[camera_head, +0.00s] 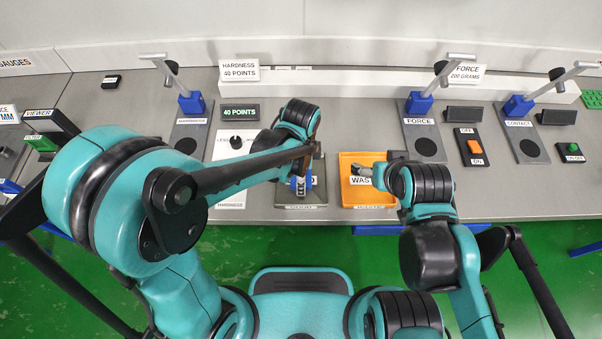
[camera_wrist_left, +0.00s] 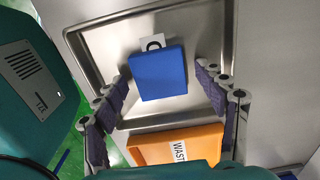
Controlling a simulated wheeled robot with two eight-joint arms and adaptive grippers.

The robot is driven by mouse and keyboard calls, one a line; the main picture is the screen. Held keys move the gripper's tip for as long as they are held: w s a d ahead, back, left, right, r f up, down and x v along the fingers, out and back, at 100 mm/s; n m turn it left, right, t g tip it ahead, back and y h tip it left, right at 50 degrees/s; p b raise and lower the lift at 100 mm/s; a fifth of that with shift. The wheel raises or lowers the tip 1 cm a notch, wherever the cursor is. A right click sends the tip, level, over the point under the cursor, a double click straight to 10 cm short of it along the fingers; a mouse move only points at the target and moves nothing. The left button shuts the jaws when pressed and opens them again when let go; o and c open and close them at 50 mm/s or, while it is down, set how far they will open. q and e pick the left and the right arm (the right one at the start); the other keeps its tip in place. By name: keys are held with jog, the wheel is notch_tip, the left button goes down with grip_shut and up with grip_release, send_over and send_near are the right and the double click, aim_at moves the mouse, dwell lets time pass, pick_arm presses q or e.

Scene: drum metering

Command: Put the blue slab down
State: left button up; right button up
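The blue slab (camera_wrist_left: 159,74) lies flat in the grey metal tray (camera_wrist_left: 100,42) in the left wrist view, partly over a white card with a black mark. My left gripper (camera_wrist_left: 163,93) is open, with one finger on each side of the slab and a gap on both sides.
The orange tray also shows below the grey one in the left wrist view (camera_wrist_left: 145,150). Behind stand the hardness stand (camera_head: 188,104), force stand (camera_head: 420,104) and contact stand (camera_head: 518,106). An orange switch (camera_head: 475,147) is at right. The bench front edge is close to both trays.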

pick_arm(q)
jog(key=shift+r, duration=0.1)
jog(key=shift+r+p, duration=0.3)
jog(key=shift+r, duration=0.05)
notch_tip(320, 180, up, 12)
jog(key=f+p, duration=0.1)
jog(key=p, duration=0.3)
jog(key=s+a+r+n+t, duration=0.2)
jog(key=a+r+n+t, duration=0.1)
jog(key=a+n, duration=0.6)
jog(key=s+a+r+n+t, duration=0.2)
jog(key=s+a+n+t, duration=0.1)
jog(key=a+n, duration=0.6)
jog(key=shift+r+t, duration=0.4)
jog(key=shift+t, duration=0.2)
jog(key=shift+s+d+f, duration=0.1)
jog(key=shift+f, duration=0.05)
notch_tip(320, 180, down, 3)
jog(key=b, duration=0.3)
